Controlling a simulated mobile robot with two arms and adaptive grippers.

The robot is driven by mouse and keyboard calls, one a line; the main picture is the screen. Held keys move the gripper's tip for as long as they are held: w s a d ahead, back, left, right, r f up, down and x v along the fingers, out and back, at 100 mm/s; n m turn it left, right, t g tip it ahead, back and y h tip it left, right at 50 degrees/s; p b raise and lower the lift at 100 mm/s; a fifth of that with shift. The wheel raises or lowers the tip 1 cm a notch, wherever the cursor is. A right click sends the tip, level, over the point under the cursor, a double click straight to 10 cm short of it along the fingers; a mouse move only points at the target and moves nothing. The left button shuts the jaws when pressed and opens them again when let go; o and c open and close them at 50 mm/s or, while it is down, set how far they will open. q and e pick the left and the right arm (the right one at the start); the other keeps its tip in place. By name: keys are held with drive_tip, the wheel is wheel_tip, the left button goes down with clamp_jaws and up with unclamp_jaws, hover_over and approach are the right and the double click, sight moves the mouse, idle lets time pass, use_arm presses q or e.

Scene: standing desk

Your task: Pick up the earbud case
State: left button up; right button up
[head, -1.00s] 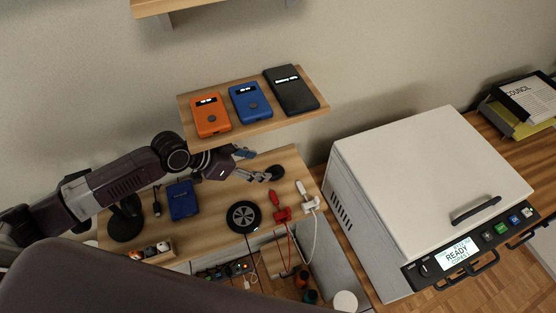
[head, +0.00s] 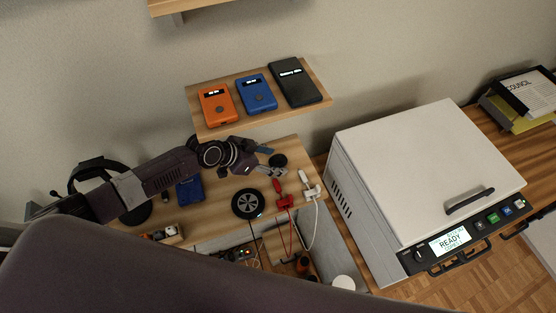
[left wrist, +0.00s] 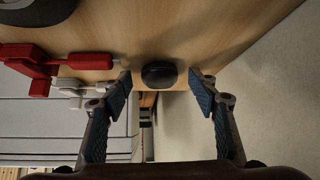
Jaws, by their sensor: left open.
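The earbud case (head: 278,160), a small dark rounded thing, lies near the right end of the wooden desk board, below the raised shelf. In the left wrist view the earbud case (left wrist: 159,74) sits on the wood near its edge, centred between the fingertips and apart from both. My left gripper (head: 268,162) is open and empty, reaching in from the left with its fingers pointing toward the case. Whether the fingertips are level with the case or above it I cannot tell. My right gripper is not in view.
A raised shelf (head: 214,131) with orange, blue and black devices overhangs the back. Red (head: 283,199) and white (head: 309,190) plug-like things with cables sit close to the case. A black round disc (head: 248,204) lies in front. A big white machine (head: 420,170) stands right.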

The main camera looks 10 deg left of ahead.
use_arm(q)
drive_tip(key=c, duration=1.2)
drive_tip(key=shift+c, duration=0.2)
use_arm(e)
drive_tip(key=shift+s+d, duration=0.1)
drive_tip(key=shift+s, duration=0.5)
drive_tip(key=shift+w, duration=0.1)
use_arm(q)
drive_tip(key=shift+a+r, duration=0.1)
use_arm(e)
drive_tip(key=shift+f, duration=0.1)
